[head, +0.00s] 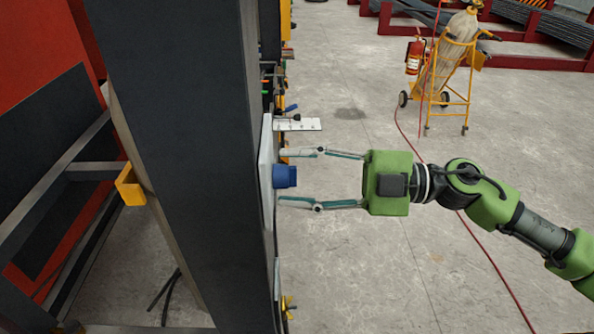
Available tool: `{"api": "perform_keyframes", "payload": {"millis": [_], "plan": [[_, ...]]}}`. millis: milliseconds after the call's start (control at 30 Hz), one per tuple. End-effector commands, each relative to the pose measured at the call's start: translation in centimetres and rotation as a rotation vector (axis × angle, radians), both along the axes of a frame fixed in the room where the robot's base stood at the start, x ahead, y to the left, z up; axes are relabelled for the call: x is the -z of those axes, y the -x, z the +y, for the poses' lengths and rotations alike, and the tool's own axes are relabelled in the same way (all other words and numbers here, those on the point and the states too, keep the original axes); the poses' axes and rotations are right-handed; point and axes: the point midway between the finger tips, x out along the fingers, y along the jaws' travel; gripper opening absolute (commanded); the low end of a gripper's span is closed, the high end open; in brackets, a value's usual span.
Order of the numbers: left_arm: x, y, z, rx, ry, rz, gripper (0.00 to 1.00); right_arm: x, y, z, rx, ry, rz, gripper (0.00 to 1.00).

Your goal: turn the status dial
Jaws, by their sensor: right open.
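The status dial (285,176) is a blue knob standing out from a pale grey panel (266,180) on the side of a dark upright post. My right gripper (281,176) comes in from the right with its fingers spread open. One finger lies above the knob and one below it, with a visible gap on both sides. The fingertips are close to the panel; whether they touch it I cannot tell. My left gripper is not in view.
A dark post (190,140) fills the left middle. A small white plate (298,125) juts out just above the upper finger. A yellow cylinder cart (455,70) and a fire extinguisher (415,55) stand at the back right. The concrete floor right of the post is mostly open.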

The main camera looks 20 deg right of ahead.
Motion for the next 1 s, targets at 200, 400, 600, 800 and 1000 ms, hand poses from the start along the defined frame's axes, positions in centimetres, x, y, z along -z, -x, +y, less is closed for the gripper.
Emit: {"api": "perform_keyframes", "payload": {"millis": [200,400,600,800,1000], "plan": [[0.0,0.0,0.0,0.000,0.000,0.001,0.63,0.0,-0.1,0.1,0.001,0.000,-0.001,0.43],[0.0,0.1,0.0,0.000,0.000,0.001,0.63,0.0,-0.1,0.1,0.001,-0.001,0.000,0.17],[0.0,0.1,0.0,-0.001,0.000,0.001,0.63,0.0,0.0,0.1,0.001,0.000,-0.001,0.05],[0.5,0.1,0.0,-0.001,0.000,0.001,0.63,0.2,0.0,0.1,0.000,0.007,-0.027,0.05],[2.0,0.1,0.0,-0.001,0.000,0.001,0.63,0.5,-0.1,0.1,0.000,0.032,-0.116,0.05]]}}
